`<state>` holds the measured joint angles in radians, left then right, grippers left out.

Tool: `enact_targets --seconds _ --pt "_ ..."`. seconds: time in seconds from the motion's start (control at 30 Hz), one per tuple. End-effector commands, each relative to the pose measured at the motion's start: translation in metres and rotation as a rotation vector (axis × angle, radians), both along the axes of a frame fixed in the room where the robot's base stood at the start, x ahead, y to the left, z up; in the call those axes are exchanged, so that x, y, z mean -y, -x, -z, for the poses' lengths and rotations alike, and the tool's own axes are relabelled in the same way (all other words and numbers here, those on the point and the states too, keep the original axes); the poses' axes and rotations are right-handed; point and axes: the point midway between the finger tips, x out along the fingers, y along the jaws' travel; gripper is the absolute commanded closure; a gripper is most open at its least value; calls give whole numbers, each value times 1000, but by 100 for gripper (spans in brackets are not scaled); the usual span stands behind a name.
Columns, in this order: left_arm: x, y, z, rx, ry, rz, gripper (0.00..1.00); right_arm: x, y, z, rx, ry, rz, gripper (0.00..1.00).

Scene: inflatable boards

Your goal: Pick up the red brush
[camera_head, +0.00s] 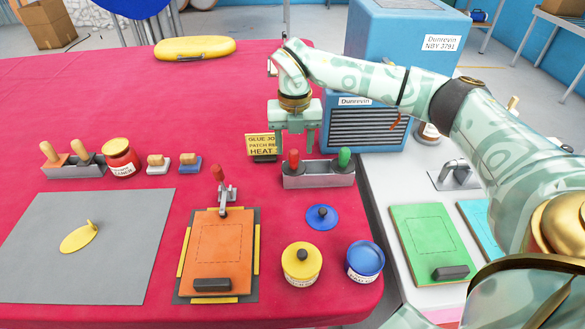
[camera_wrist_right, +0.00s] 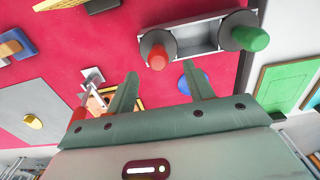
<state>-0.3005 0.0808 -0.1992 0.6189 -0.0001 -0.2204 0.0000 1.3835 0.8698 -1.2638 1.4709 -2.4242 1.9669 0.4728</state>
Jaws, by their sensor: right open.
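The red brush (camera_head: 294,161) stands in a grey metal holder (camera_head: 318,181), its red handle pointing up, beside a green-handled brush (camera_head: 344,158). The bristle ends are hidden in the holder. My right gripper (camera_head: 295,143) points down over the red handle, with its fingers apart and nothing held. In the right wrist view, the red handle (camera_wrist_right: 157,56) shows just beyond the gap between the open fingertips (camera_wrist_right: 163,78). The green handle (camera_wrist_right: 250,38) is to its right. I cannot tell whether a finger touches the red handle. My left gripper is not in view.
A yellow sign (camera_head: 262,145) stands left of the holder. A blue heater-like box (camera_head: 368,128) is close behind it. A red clamp (camera_head: 222,185), a blue lid (camera_head: 321,216), and yellow (camera_head: 301,268) and blue (camera_head: 365,262) pots are in front. Red tabletop is clear at the left back.

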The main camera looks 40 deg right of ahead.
Motion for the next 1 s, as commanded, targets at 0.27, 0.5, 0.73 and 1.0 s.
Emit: enact_targets --seconds 0.27,0.5,0.73,1.0 --pt "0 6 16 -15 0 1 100 3 -7 34 -5 -2 -1 48" --pt "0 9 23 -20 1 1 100 4 -7 55 0 0 -1 48" --pt "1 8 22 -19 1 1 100 4 -7 53 0 0 -2 73" --pt "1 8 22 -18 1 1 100 3 -7 53 1 -1 -2 97"
